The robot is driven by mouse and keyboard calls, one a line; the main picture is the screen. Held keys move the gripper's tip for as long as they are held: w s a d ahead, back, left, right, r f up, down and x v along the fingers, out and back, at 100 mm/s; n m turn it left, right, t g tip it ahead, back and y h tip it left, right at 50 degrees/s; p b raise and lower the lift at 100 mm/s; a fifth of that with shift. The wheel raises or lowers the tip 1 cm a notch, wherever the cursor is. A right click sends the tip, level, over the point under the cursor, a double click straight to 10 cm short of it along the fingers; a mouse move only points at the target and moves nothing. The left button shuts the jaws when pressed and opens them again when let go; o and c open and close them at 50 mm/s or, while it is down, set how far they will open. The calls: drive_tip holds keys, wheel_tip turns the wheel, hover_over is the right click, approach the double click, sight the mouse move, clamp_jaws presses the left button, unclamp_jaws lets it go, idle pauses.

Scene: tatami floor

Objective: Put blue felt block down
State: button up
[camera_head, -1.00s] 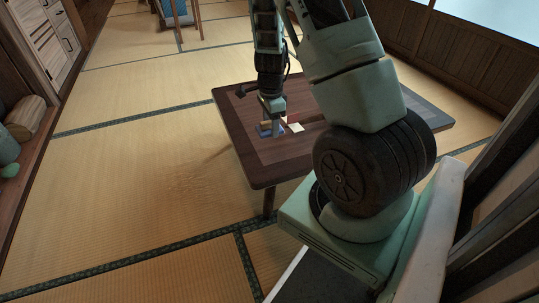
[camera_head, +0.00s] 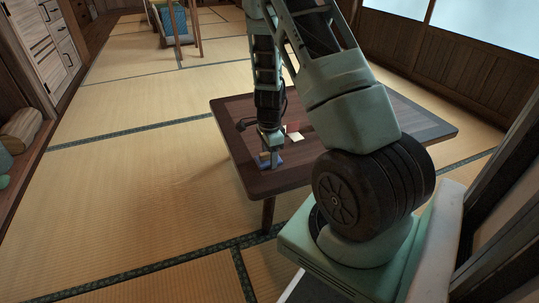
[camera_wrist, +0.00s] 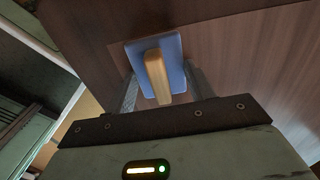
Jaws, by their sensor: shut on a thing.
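The blue felt block (camera_wrist: 172,50) has a pale wooden grip bar across its face, seen in the wrist view. My gripper (camera_wrist: 158,92) is shut on it, one finger at either side. In the head view my gripper (camera_head: 270,156) points down over the near left part of the low wooden table (camera_head: 240,110), with the blue block (camera_head: 277,162) at its fingertips. The block is low, at or just above the tabletop; I cannot tell whether it touches.
A small red thing (camera_head: 292,127) and a pale flat piece (camera_head: 297,137) lie on the table just beyond my gripper. The table's near left edge is close to the block. Tatami floor (camera_head: 130,190) is open at the left.

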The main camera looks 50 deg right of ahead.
drive_tip(key=o, duration=1)
drive_tip(key=shift+r, duration=0.1)
wheel_tip(320, 180, up, 12)
drive_tip(key=p, duration=0.7)
drive_tip(key=w+a+r+n+y, duration=0.1)
drive_tip(key=a+r+n, duration=0.25)
drive_tip(key=a, duration=0.45)
drive_tip(key=a+r+n, duration=0.2)
drive_tip(key=a+n, duration=0.3)
drive_tip(key=a, duration=0.3)
drive_tip(key=w+a+r+n+y, duration=0.1)
drive_tip(key=a+r+n, duration=0.25)
drive_tip(key=a, duration=0.45)
drive_tip(key=s+a+r+n, duration=0.3)
drive_tip(key=s+a+n, duration=0.5)
drive_tip(key=s+n, duration=0.1)
drive_tip(key=s+a+r+n+h, duration=0.1)
drive_tip(key=s+a+r+n, duration=0.3)
drive_tip(key=s+a+n, duration=0.5)
drive_tip(key=shift+s+r+n, duration=0.3)
drive_tip(key=shift+s+n, duration=0.1)
drive_tip(key=shift+n, duration=0.7)
